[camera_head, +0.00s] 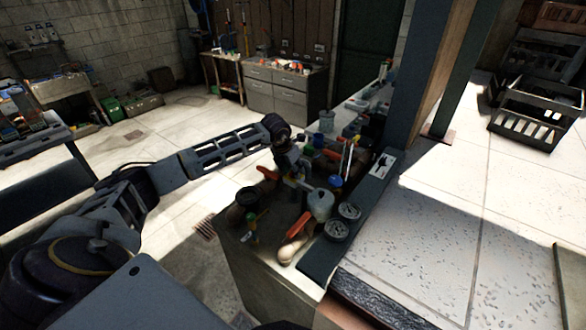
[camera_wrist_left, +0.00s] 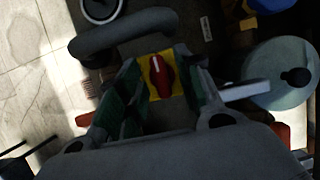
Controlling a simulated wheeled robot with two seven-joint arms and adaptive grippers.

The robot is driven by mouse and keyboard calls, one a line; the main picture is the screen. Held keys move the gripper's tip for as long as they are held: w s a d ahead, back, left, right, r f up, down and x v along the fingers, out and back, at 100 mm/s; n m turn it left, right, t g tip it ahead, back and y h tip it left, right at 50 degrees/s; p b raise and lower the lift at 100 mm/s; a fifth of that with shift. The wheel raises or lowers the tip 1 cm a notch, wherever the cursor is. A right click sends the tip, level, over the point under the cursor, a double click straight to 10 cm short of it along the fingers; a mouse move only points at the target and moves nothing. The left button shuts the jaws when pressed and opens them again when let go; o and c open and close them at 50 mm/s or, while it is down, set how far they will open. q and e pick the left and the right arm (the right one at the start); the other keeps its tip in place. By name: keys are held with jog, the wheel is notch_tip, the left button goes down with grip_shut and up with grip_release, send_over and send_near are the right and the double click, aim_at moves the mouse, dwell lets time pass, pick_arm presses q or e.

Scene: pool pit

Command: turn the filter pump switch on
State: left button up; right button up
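The switch is a red rotary knob (camera_wrist_left: 162,76) on a yellow square plate (camera_wrist_left: 178,82), seen in the left wrist view. A pale mark on the knob points up in that view. My left gripper (camera_wrist_left: 162,92) is open, its green-lined fingers one on each side of the plate. A gap shows between the fingers and the knob, though I cannot tell how far the tips are above it. In the head view my left gripper (camera_head: 289,163) reaches down over the cluttered pump bench, and the knob is hard to make out there. My right gripper is out of view.
A grey round canister (camera_head: 320,205) stands close to the gripper and shows in the wrist view (camera_wrist_left: 283,72). Two round gauges (camera_head: 337,230) and a red-handled lever (camera_head: 298,226) are nearer me. A grey curved pipe (camera_wrist_left: 125,32) lies beyond the fingers. A post (camera_head: 420,80) rises behind.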

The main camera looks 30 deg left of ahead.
pick_arm(q)
grip_shut()
dwell(0.5)
jog(key=shift+f+m+h+b, duration=0.15)
jog(key=shift+m+h+b, duration=0.35)
jog(key=shift+m+b, duration=1.05)
jog(key=m+g+h+b, duration=0.1)
jog(key=m+b, duration=0.1)
jog(key=m, duration=0.1)
jog(key=shift+a+m, duration=0.1)
jog(key=shift+m, duration=0.15)
jog(key=m+g+b, duration=0.1)
jog(key=m, duration=0.2)
jog(key=m+h+b, duration=0.1)
jog(key=m, duration=0.1)
jog(key=shift+w+m+g+h+b, duration=0.1)
jog(key=shift+m+g+h+b, duration=0.2)
jog(key=shift+m+g+b, duration=0.1)
jog(key=shift+w+a+m+g+b, duration=0.1)
jog(key=shift+m+g+b, duration=0.8)
jog(key=shift+m, duration=1.9)
